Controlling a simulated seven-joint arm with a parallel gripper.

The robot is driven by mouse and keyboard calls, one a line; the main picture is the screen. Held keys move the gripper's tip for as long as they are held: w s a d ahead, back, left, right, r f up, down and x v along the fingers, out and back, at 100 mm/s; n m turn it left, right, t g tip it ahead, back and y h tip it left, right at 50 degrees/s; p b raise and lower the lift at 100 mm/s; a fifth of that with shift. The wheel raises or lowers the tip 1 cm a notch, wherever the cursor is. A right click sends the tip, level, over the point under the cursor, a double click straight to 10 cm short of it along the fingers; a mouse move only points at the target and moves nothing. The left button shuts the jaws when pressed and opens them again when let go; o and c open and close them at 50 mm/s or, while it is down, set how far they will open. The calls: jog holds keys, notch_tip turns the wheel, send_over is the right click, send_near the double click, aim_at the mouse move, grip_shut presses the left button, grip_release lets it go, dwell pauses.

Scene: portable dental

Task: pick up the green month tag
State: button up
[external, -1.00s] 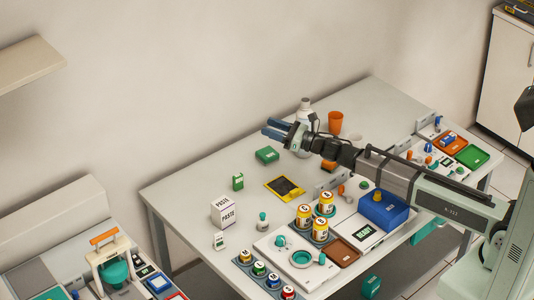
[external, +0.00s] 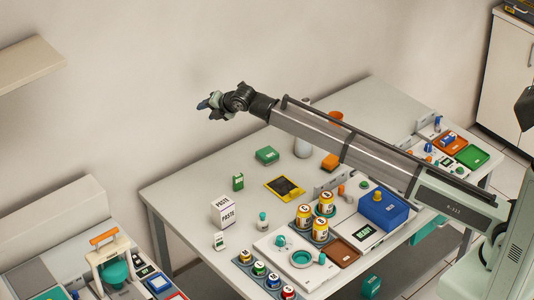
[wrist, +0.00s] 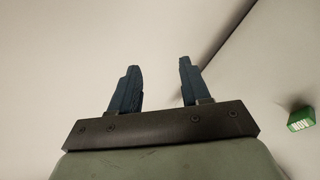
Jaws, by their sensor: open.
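A green month tag reading NOV (wrist: 301,119) shows at the right edge of the wrist view, well to the right of the fingers. In the external view there are two small green blocks with white marks on the table: one lying low (external: 267,155) and one upright (external: 238,183). I cannot tell for certain which one is the NOV tag. My gripper (external: 205,105) is raised above the back left part of the table, apart from both blocks. In the wrist view its two blue fingers (wrist: 157,88) are spread, with nothing between them.
A white paste box (external: 223,211), a yellow-edged dark pad (external: 285,188) and a small bottle (external: 262,222) stand near the green blocks. Labelled jars (external: 304,216) and a blue box (external: 383,210) sit at the front right. The table's left end is bare.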

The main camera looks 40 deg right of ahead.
jog(key=s+f+m+g, duration=0.4)
jog(key=f+g, duration=0.1)
jog(key=f, duration=0.1)
jog(key=m+g+h, duration=0.2)
jog(key=m+g, duration=0.2)
jog(key=g, duration=0.2)
send_over(238, 175)
jog(key=f, duration=1)
jog(key=shift+w+d+f, duration=0.1)
jog(key=shift+w+d, duration=0.05)
jog(key=shift+w, duration=0.1)
jog(key=shift+s+a+f, duration=0.15)
jog(key=shift+f, duration=1.2)
jog(key=shift+s+a+f, duration=0.1)
jog(key=shift+s+f, duration=0.05)
jog(key=shift+f, duration=1.15)
grip_shut()
